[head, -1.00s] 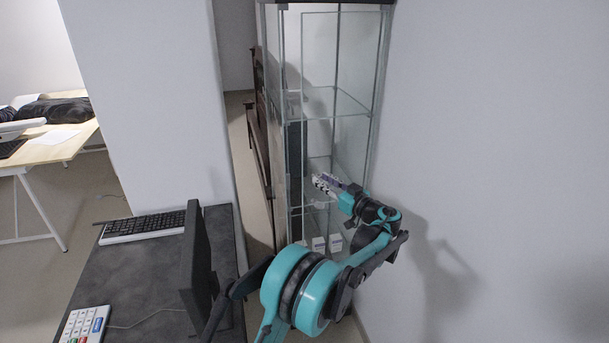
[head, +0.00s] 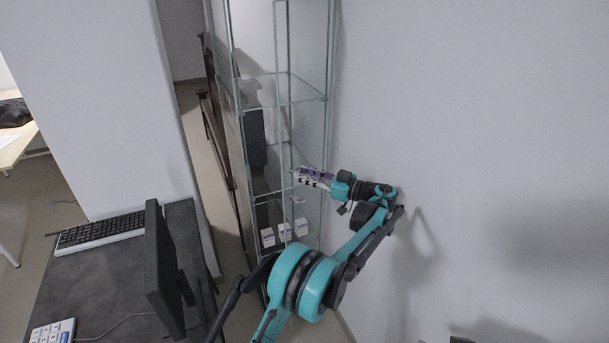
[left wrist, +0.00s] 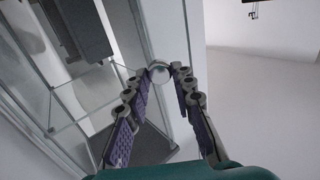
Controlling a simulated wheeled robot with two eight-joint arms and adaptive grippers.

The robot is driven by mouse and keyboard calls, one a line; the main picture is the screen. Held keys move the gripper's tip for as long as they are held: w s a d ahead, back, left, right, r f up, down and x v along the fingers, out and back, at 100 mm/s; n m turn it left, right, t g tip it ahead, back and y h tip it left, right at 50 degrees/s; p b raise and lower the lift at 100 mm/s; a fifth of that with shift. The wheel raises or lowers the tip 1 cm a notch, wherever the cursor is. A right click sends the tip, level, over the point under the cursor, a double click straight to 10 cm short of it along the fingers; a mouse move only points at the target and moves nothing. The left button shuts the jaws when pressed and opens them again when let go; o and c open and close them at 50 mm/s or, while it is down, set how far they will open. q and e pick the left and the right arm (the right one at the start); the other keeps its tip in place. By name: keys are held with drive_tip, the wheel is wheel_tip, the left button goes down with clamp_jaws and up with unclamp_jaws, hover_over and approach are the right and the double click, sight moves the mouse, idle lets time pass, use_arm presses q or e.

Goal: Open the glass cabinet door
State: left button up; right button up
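The tall glass cabinet (head: 327,130) stands against the wall in the head view, with a metal frame and glass shelves. I cannot tell for sure which pane is the door or whether it is ajar. My left gripper (head: 297,177) is at the cabinet's front at mid height, pointing left. In the left wrist view, my left gripper (left wrist: 163,78) has its two purple-padded fingers spread. A round, shiny knob (left wrist: 160,72) shows between the fingertips, close to the cabinet's upright edge. Contact with it cannot be made out. My right gripper is not in view.
Small white boxes (head: 285,232) stand low in the cabinet. A dark desk (head: 110,270) with a monitor (head: 162,270) and keyboard (head: 100,232) is at the left. The plain wall (head: 480,130) lies close on the right of my arm.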

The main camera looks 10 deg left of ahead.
use_arm(q)
drive_tip(key=o, duration=0.4)
drive_tip(key=shift+o, duration=0.2)
drive_tip(key=shift+r, duration=0.1)
approach(289, 142)
drive_tip(key=x, duration=0.4)
drive_tip(key=shift+w+a, duration=0.2)
drive_tip(key=shift+a, duration=0.05)
